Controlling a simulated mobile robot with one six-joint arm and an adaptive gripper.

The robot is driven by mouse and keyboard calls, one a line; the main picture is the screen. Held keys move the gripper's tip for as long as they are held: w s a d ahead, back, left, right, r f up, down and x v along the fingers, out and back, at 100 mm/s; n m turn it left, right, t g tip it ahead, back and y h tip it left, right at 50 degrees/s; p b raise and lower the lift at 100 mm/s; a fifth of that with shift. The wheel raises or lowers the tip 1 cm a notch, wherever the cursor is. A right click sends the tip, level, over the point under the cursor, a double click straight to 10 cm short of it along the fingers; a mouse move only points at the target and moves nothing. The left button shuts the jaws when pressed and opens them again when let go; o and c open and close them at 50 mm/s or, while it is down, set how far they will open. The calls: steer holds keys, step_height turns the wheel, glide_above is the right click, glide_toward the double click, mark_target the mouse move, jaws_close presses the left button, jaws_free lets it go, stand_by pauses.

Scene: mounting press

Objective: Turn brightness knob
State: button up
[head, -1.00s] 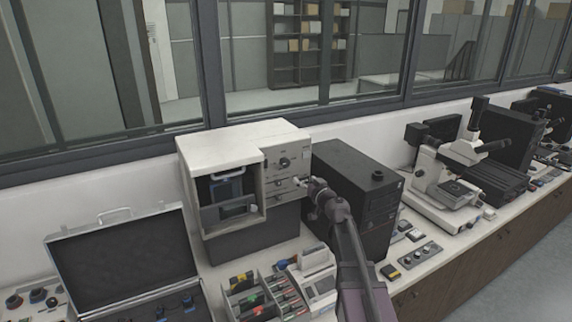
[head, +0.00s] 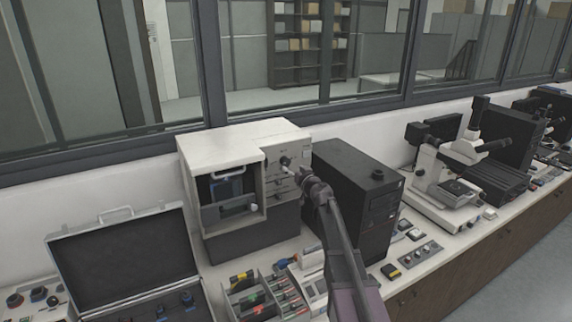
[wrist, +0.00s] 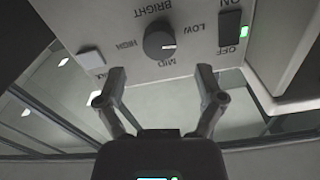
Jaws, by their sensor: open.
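The brightness knob (wrist: 159,43) is a round dark dial with a light pointer line, on the grey panel under the label BRIGHT, with LOW, MID and HIGH around it. The wrist view shows the panel upside down, and the pointer's exact setting is hard to read. My gripper (wrist: 160,80) is open, its two fingertips apart on either side of the knob's line and short of it, holding nothing. In the head view my gripper (head: 296,167) is at the front panel of the white press (head: 222,148), and it partly hides the controls.
A rocker switch marked ON and OFF (wrist: 230,25) with a green light is beside the knob, and a pale button (wrist: 91,60) is on its other side. A black computer case (head: 358,195) stands close to the right of my arm. An open case (head: 125,255) lies left.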

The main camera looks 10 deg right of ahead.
mark_target(287, 163)
steer(key=shift+x, duration=2.6)
steer(key=c, duration=1.1)
steer(key=shift+a, duration=0.15)
steer(key=shift+c, duration=0.2)
